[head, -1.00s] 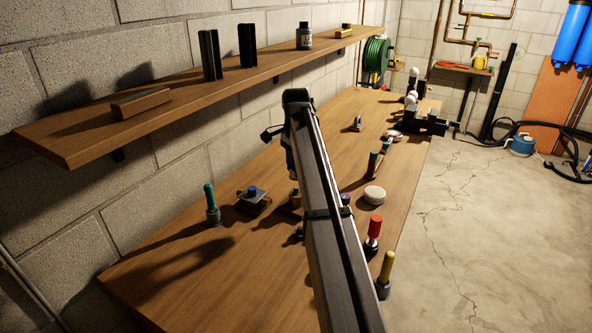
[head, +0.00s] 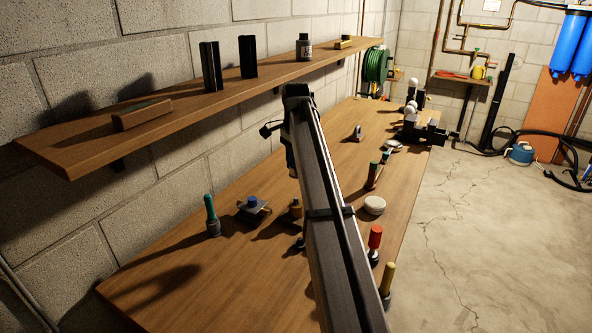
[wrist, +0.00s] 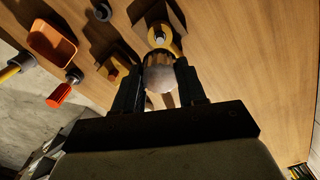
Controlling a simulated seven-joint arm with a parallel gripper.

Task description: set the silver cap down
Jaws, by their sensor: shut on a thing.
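In the wrist view, the silver cap (wrist: 160,79) is a round pale grey piece with a ribbed, darker edge. My gripper (wrist: 160,66) is shut on it, one dark finger on each side. Just past the cap in the picture lies a yellow ring-shaped piece (wrist: 170,44) with a pale stub at its middle. I cannot tell how far the cap is above it or whether they touch. In the head view my own arm hides the fingertips and the cap.
The wooden bench (head: 190,290) holds a teal-handled tool (head: 211,215), a blue-knobbed plate (head: 253,203), a white round piece (head: 374,205), and red (head: 375,238) and yellow (head: 388,279) handled tools. An orange tray (wrist: 40,48) shows in the wrist view. A shelf (head: 70,165) runs above the bench.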

